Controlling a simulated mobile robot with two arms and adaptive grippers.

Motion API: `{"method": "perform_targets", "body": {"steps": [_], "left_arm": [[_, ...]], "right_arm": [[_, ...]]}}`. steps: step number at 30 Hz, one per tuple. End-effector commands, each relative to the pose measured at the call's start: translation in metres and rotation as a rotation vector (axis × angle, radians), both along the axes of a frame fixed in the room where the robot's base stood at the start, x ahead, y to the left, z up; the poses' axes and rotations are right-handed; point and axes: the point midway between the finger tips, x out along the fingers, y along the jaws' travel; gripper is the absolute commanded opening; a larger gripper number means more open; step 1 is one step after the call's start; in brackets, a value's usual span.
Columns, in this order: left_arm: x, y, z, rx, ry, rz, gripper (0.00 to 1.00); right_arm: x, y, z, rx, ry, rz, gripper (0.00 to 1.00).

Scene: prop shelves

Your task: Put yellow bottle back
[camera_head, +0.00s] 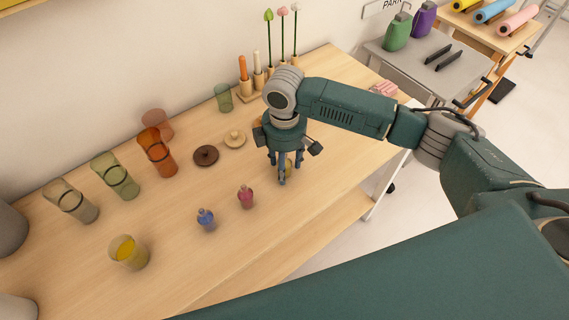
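My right arm reaches in from the right, and my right gripper (285,166) points down at the wooden table. A small yellowish thing (289,168), probably the yellow bottle, shows between and behind its fingers, mostly hidden. I cannot tell whether the fingers touch it. A small red bottle (246,197) and a small blue bottle (206,219) stand upright to the left of the gripper, in a slanting row with it. My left gripper is not in view.
A cup with yellow contents (128,252) is at front left. A candle holder (258,88) stands by the wall.

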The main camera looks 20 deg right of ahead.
Motion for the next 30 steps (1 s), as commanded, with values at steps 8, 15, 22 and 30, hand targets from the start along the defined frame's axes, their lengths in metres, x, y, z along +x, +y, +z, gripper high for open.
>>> {"method": "perform_targets", "body": {"steps": [8,15,22,30], "left_arm": [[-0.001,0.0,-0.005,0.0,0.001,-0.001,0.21],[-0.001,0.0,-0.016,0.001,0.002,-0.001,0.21],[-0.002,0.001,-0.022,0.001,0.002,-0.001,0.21],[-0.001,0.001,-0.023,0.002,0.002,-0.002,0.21]], "right_arm": [[0.001,0.001,0.017,0.003,-0.004,0.0,0.48],[0.002,0.001,0.068,0.003,-0.005,0.0,0.48],[0.001,0.001,0.108,0.001,-0.002,0.0,0.48],[0.0,0.0,0.123,0.0,0.001,-0.001,0.48]]}}
